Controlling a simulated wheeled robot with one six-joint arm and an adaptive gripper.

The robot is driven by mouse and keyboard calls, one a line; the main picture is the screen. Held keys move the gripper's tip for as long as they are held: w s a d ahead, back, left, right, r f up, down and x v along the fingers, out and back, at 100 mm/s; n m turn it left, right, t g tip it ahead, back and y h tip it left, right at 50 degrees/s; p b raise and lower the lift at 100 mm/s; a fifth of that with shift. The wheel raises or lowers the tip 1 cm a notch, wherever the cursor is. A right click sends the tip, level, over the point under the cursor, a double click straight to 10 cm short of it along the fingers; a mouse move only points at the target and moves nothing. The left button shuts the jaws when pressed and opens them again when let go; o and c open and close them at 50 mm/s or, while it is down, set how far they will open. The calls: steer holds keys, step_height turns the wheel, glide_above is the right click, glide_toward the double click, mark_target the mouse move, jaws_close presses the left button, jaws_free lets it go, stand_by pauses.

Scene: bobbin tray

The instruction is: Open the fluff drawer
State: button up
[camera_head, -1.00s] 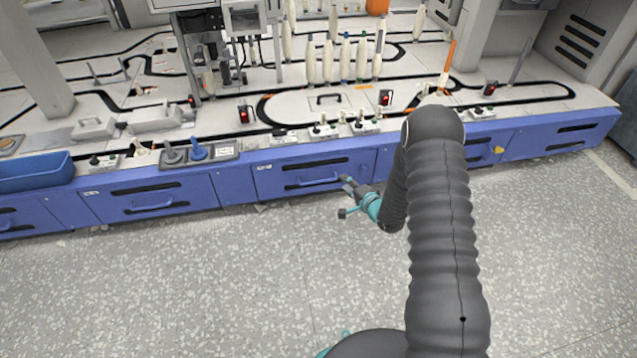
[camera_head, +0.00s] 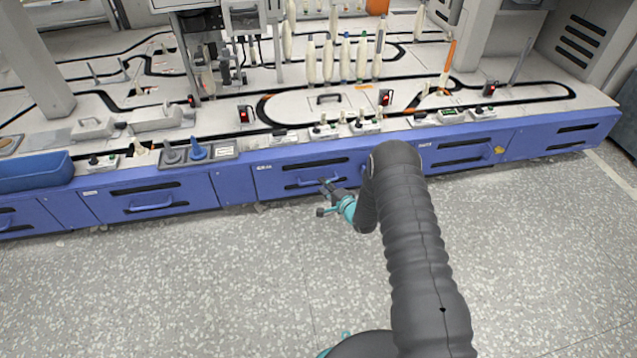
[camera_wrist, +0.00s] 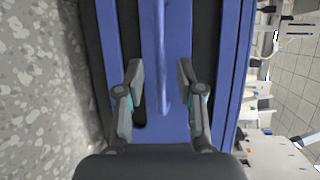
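A blue drawer front (camera_head: 270,184) with a blue bar handle (camera_head: 308,183) and dark slots stands in the middle of the machine's base; it looks closed. Whether it bears a fluff label cannot be read. My gripper (camera_head: 325,192) is in front of the right part of this handle in the head view. In the wrist view my gripper (camera_wrist: 160,80) is open, with the blue handle (camera_wrist: 162,60) running between its two fingers. The fingers look apart from the handle on both sides. How close the fingertips are in depth cannot be told.
Other blue drawers with handles (camera_head: 151,206) flank it on the left, and another handle (camera_head: 472,160) on the right. A blue bin (camera_head: 35,172) and blue cone (camera_head: 198,150) are on the worktop above. The speckled floor (camera_head: 180,290) in front is clear.

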steer(key=shift+x, duration=1.9)
steer(key=shift+c, duration=0.2)
jaws_close()
